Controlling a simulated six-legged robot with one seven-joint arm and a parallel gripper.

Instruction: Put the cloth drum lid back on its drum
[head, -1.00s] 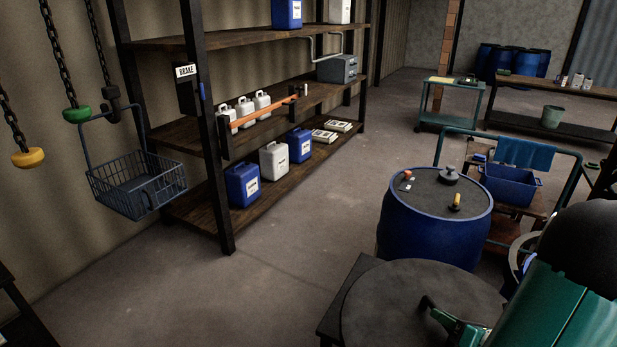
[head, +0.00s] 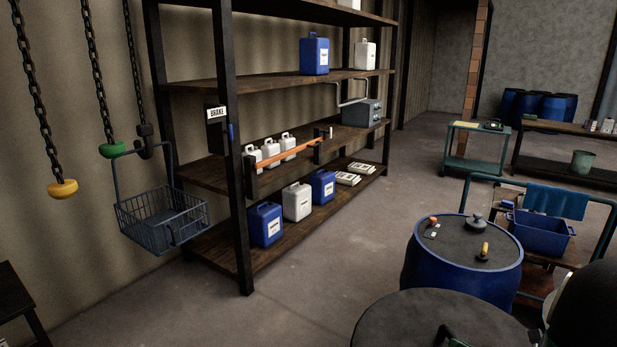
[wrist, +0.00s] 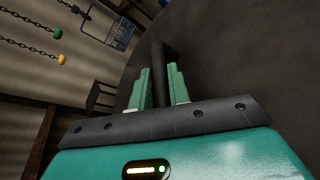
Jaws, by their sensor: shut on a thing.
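The lid is a wide, round, dark grey disc (head: 400,318) at the bottom of the head view, right of centre. It fills much of the wrist view (wrist: 240,70). My gripper (wrist: 162,75) is shut on the lid's dark bar handle, with a green finger on each side. In the head view only a small green part of my gripper (head: 448,335) shows at the bottom edge. A pale curved rim (head: 548,305) shows at the right edge, partly behind my arm; I cannot tell whether it is the cloth drum.
A blue drum (head: 455,285) with small items on its top stands just beyond the lid. A trolley with a blue bin (head: 540,236) is behind it. A shelving rack (head: 225,262) and a hanging wire basket (head: 165,220) are left. The floor between rack and drum is clear.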

